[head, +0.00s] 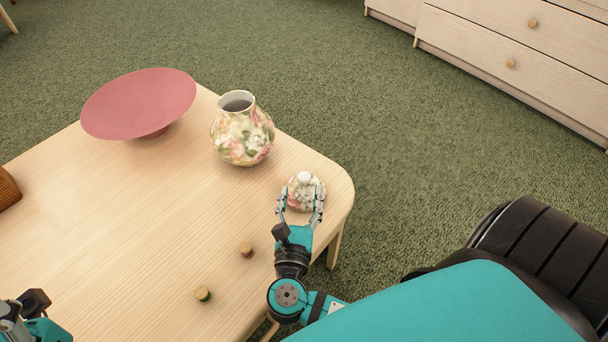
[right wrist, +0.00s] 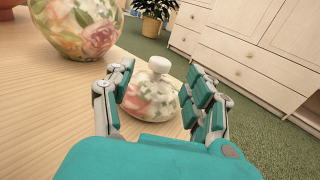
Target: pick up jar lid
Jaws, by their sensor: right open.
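The jar lid (head: 303,181) is a floral dome with a white knob, lying on the wooden table (head: 110,240) near its right corner. It also shows in the right wrist view (right wrist: 152,95). My right gripper (head: 301,204) is open, with its fingers on either side of the lid; I cannot tell if they touch it. In the right wrist view, the right gripper (right wrist: 160,95) has the lid between and slightly beyond its fingers. The matching floral jar (head: 243,132) stands upright and open behind the lid. My left gripper is only partly in view at the lower left corner, its fingertips unclear.
A pink bowl (head: 139,103) stands at the back of the table. Two small cork-like pieces, one (head: 246,249) and another (head: 203,293), lie left of my right arm. Pale drawers (head: 520,55) stand beyond the carpet.

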